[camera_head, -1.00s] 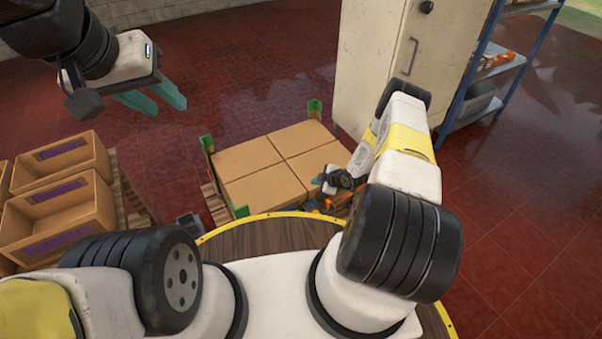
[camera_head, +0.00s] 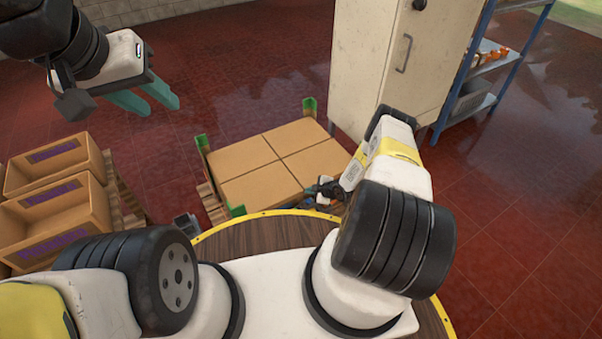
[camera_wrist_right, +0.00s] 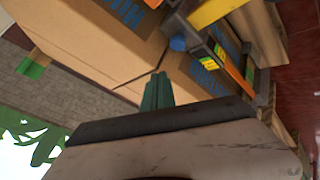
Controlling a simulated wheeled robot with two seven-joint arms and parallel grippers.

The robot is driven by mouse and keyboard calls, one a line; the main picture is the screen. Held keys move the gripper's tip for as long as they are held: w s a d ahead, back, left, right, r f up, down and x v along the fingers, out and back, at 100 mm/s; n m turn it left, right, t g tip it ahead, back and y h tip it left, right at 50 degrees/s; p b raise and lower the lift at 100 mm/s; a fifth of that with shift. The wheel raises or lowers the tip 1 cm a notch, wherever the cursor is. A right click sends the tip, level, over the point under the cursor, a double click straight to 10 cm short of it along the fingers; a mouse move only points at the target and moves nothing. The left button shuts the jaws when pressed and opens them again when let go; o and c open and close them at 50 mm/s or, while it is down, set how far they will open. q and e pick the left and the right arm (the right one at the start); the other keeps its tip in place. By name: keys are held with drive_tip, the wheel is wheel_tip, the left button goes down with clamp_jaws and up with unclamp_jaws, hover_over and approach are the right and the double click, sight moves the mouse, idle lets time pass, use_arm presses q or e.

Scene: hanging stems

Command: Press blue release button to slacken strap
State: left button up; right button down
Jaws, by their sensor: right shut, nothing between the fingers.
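The blue release button (camera_wrist_right: 178,44) shows in the right wrist view as a round knob on a dark ratchet buckle (camera_wrist_right: 205,50). An orange strap (camera_wrist_right: 236,74) with green-yellow marks runs from the buckle along the box edge. My right gripper (camera_wrist_right: 157,92) is shut and empty, its teal fingertips just below the button in the picture; a gap shows between them there. In the head view my right gripper (camera_head: 318,193) is at the near right corner of the boxes, and the button cannot be made out. My left gripper (camera_head: 150,101) is open and empty, high at the upper left.
Cardboard boxes (camera_head: 258,167) with green corner guards sit on a pallet. Open crates (camera_head: 55,213) stand at the left. A metal cabinet (camera_head: 380,60) and a blue shelf rack (camera_head: 480,75) stand behind my right arm. A yellow bar (camera_wrist_right: 215,12) lies beside the button.

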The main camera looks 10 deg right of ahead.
sight(310, 202)
drive_tip(key=shift+f, duration=1.85)
idle(0.6)
drive_tip(key=shift+f, duration=0.4)
drive_tip(key=shift+f, duration=0.55)
idle(0.8)
drive_tip(key=shift+r, duration=1)
drive_tip(key=shift+r, duration=2.5)
